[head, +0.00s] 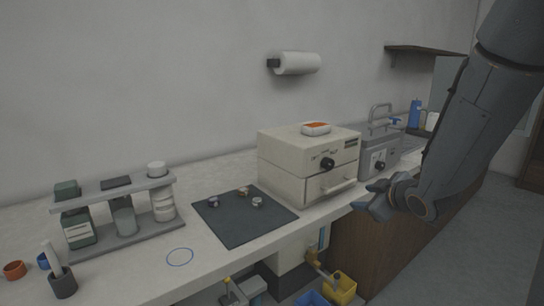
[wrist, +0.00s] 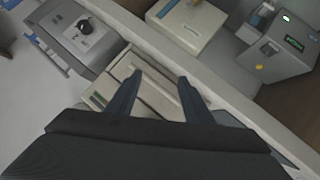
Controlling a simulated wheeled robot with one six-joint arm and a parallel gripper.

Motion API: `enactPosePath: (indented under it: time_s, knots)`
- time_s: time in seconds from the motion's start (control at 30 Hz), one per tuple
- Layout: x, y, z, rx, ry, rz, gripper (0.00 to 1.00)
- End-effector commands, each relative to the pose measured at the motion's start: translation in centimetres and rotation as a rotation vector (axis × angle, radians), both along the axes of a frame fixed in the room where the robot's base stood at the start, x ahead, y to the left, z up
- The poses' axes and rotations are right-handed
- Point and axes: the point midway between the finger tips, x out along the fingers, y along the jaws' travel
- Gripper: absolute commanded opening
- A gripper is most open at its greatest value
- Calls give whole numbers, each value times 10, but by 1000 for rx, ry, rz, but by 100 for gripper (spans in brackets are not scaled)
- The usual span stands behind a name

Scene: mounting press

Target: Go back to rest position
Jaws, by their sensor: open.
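My gripper (head: 368,197) hangs in front of the counter at the right of the head view, below my dark arm. In the wrist view its two dark fingers (wrist: 160,88) are spread apart with nothing held between them. The beige press box (head: 308,165) stands on the counter to the left of my gripper. It has a black knob and a pale handle on its front, and a white dish with an orange top rests on it. In the wrist view a pale stepped surface (wrist: 155,92) shows beyond and between the fingers, apparently below them.
A grey machine (head: 378,152) with a knob stands right of the beige box. A dark mat (head: 243,224) bears several small round pieces. A grey rack (head: 125,237) holds bottles at left. Yellow and blue bins (head: 342,288) sit below the counter. Floor at right is clear.

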Motion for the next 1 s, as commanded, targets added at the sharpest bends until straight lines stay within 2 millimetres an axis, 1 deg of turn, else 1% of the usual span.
enactPosePath:
  time_s: [0.17,0.2,0.27,0.3,0.37,0.4,0.47,0.5,0.6,0.7,0.77,1.0]
  knots:
    - [-60,2,-26,67,295,-252,47]
    - [-78,4,-32,87,363,-308,47]
    - [-107,10,-39,117,470,-390,47]
    - [-128,15,-43,139,540,-442,47]
    - [-160,25,-48,169,646,-516,47]
    - [-181,33,-49,189,712,-560,47]
    - [-210,44,-51,215,805,-618,47]
    - [-228,51,-50,230,860,-651,47]
    - [-261,66,-48,258,966,-710,47]
    - [-280,75,-47,271,1027,-741,47]
    - [-285,77,-47,275,1044,-751,47]
    - [-286,78,-47,277,1049,-753,47]
